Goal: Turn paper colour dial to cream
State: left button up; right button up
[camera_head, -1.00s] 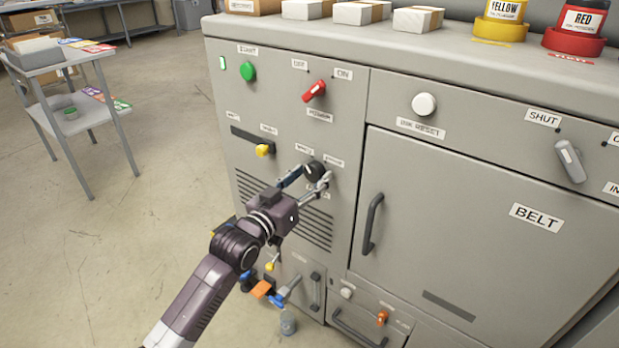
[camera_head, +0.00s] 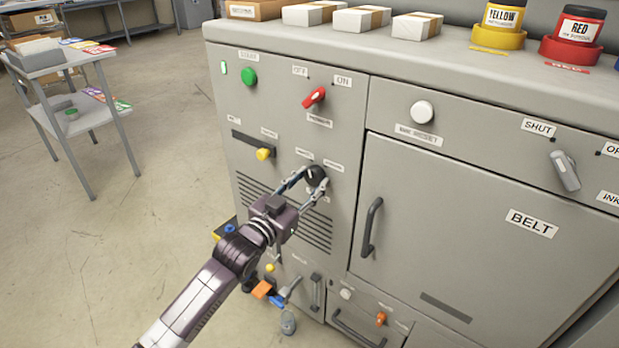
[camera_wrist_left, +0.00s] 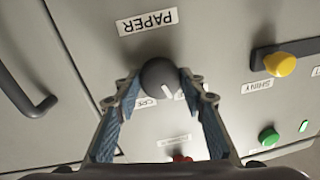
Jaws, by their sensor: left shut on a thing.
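The paper colour dial is a round dark knob (camera_head: 316,175) on the grey machine front. In the left wrist view the dial (camera_wrist_left: 160,77) shows a white pointer line toward the lower right. A "PAPER" label (camera_wrist_left: 148,21) appears upside down above it in that view. A small label (camera_wrist_left: 146,102) below the dial is partly hidden by a finger; its text is hard to read. My left gripper (camera_head: 309,182) is shut on the dial, with one finger on each side; its fingers also frame the dial in the left wrist view (camera_wrist_left: 159,86). My right gripper is out of view.
A yellow knob (camera_head: 264,154), red switch (camera_head: 314,97) and green button (camera_head: 249,76) surround the dial on the panel. A door handle (camera_head: 371,227) stands to the right. A grey side table (camera_head: 85,125) is at the left, with open floor between it and the machine.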

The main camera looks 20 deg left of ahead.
pick_arm(q)
jog(key=m+p, duration=0.2)
jog(key=m, duration=0.3)
jog(key=shift+m, duration=0.4)
jog(key=m, duration=0.2)
jog(key=shift+m+h, duration=0.3)
jog(key=shift+f+m+p, duration=0.1)
jog(key=shift+m+p, duration=0.25)
jog(key=shift+m, duration=0.95)
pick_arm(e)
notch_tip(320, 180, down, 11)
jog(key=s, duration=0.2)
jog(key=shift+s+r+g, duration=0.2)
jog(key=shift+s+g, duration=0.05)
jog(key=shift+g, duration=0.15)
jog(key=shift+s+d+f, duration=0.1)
pick_arm(q)
jog(key=o, duration=1.2)
jog(key=shift+c, duration=0.2)
jog(key=shift+a, duration=0.1)
jog(key=v, duration=1.2)
jog(key=shift+f, duration=0.2)
